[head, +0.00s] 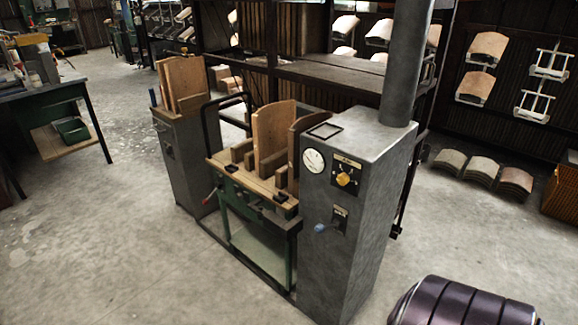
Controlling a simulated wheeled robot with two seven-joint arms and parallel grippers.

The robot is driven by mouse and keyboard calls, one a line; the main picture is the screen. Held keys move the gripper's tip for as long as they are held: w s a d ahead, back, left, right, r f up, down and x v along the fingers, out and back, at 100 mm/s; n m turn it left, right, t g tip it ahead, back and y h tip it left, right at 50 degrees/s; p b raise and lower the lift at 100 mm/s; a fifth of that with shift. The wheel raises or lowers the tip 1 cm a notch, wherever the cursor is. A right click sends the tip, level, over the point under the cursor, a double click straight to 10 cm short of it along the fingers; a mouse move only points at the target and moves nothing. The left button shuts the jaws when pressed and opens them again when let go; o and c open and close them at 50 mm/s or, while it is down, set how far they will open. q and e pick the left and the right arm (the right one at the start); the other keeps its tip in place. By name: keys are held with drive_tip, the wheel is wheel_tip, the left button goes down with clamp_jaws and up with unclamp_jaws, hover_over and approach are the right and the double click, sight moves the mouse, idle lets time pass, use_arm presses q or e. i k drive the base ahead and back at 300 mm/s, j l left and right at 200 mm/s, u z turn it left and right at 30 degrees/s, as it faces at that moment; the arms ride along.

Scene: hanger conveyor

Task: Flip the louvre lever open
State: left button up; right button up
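A short lever with a blue knob (320,228) sticks out to the left from a small dark plate (340,215) on the front of the tall grey cabinet (345,270). The plate's label is too small to read, so I cannot tell whether this is the louvre lever or how it is set. Above it are a yellow rotary knob (344,179) on a dark panel and a round white gauge (314,161). Another lever with a red end (208,200) is on the green-framed bench to the left.
The wooden-topped bench (238,171) with curved boards adjoins the cabinet, and a second grey cabinet (190,150) stands at its left. A thick pipe (405,65) rises from the tall cabinet. The concrete floor in front (130,240) is clear. Stacked curved boards (482,168) lie at the right.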

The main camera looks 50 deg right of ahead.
sight(337, 224)
drive_tip(key=z, duration=1.7)
